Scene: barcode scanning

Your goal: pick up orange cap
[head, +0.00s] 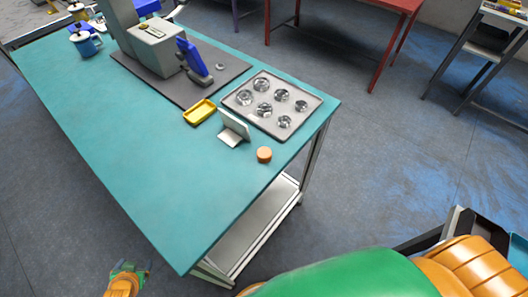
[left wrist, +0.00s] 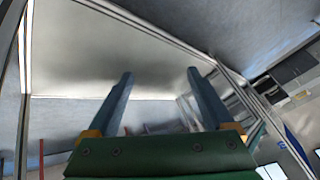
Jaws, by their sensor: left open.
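The orange cap (head: 264,155) is a small round piece lying on the teal table (head: 140,150) near its right end. My left gripper (head: 131,266) is low at the bottom left of the head view, beside the table's near edge and well away from the cap. In the left wrist view my left gripper (left wrist: 160,92) shows two spread fingers with nothing between them. The cap does not show in the left wrist view. My right gripper is not seen in either view.
A small grey stand (head: 234,130) is close behind the cap. A tray of round metal parts (head: 315,103), a yellow dish (head: 199,112) and a grey machine with a blue device (head: 194,62) stand farther back. The table's near left part is clear.

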